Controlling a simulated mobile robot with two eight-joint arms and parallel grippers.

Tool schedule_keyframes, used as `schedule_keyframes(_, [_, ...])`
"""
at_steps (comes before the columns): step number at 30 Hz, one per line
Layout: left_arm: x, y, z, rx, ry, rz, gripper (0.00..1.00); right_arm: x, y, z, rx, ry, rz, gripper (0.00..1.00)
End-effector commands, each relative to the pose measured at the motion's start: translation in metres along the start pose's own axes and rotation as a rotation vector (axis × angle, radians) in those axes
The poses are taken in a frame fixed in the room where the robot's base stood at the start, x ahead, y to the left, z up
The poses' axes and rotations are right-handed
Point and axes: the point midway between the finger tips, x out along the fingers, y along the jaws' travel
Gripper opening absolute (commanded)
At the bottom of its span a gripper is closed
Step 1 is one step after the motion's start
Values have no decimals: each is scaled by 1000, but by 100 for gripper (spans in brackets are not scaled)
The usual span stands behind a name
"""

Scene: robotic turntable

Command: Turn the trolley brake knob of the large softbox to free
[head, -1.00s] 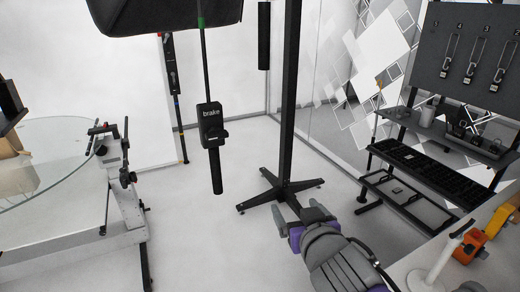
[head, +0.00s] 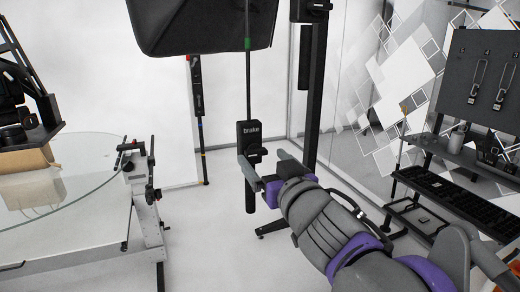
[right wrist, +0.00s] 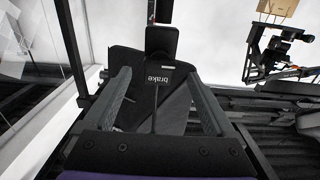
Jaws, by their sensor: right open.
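The large softbox (head: 200,28) hangs at the top of the head view. A thin rod with a green band runs down from it to a black box marked "brake" (head: 249,128). The dark brake knob (head: 257,153) sticks out at the box's lower part, above a black grip (head: 250,199). My right gripper (head: 262,156) is open, its two fingers on either side of the knob area in the head view. In the right wrist view the brake box (right wrist: 157,78) appears upside down between the fingers; contact cannot be told. My left gripper is not in view.
A round glass table (head: 95,150) with a white frame stands at the left. A black stand post (head: 315,95) rises just behind my right gripper. A rack with hooks and shelves (head: 482,85) stands at the right. Open floor lies between table and stand.

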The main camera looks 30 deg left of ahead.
Motion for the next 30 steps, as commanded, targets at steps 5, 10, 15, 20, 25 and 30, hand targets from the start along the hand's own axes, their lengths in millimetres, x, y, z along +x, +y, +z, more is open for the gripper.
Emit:
schedule_keyframes(5, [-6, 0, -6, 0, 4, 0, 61, 26, 0, -1, -1, 1, 0, 90])
schedule_keyframes(10, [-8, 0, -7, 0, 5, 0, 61, 36, 0, 0, 0, 0, 0, 90])
schedule_keyframes(15, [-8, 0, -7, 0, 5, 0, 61, 37, 0, 1, 0, 0, 1, 90])
schedule_keyframes(20, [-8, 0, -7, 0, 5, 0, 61, 37, 0, 1, 0, 0, 1, 79])
schedule_keyframes(25, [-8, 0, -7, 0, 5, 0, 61, 36, 0, 1, 0, 0, 1, 49])
schedule_keyframes(30, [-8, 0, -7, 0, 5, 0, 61, 36, 0, 1, 0, 0, 1, 18])
